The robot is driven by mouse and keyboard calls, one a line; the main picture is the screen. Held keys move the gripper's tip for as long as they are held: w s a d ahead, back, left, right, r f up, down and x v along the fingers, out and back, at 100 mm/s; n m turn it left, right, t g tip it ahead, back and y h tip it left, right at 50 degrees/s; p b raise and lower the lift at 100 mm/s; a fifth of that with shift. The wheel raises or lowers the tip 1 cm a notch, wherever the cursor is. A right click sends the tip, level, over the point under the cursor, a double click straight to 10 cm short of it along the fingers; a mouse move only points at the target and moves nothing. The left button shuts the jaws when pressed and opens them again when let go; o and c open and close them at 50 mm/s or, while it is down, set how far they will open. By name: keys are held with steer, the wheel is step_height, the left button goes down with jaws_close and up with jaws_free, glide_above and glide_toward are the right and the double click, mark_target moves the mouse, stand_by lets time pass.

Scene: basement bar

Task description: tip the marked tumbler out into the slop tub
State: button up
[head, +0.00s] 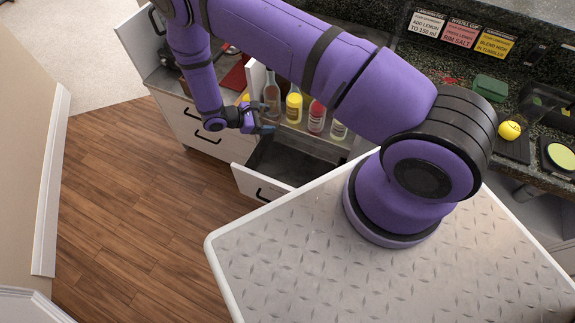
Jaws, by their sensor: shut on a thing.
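My gripper (264,118) is at the end of my purple arm, over the back left part of an open drawer (262,187), close to the bottles. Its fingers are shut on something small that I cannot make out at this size. I cannot pick out a mark or a tumbler's outline there. The open drawer has a dark, empty-looking inside. I cannot tell whether a slop tub is in view.
A clear bottle (272,92), a yellow bottle (294,107) and a red bottle (317,115) stand behind the drawer. Wooden floor (130,200) is clear at left.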

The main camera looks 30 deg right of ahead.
mark_target(279, 107)
steer(key=shift+w+f+n+g, duration=0.35)
steer(key=shift+w+n+g, duration=0.15)
steer(key=shift+w+n, duration=0.15)
steer(key=shift+r, duration=3)
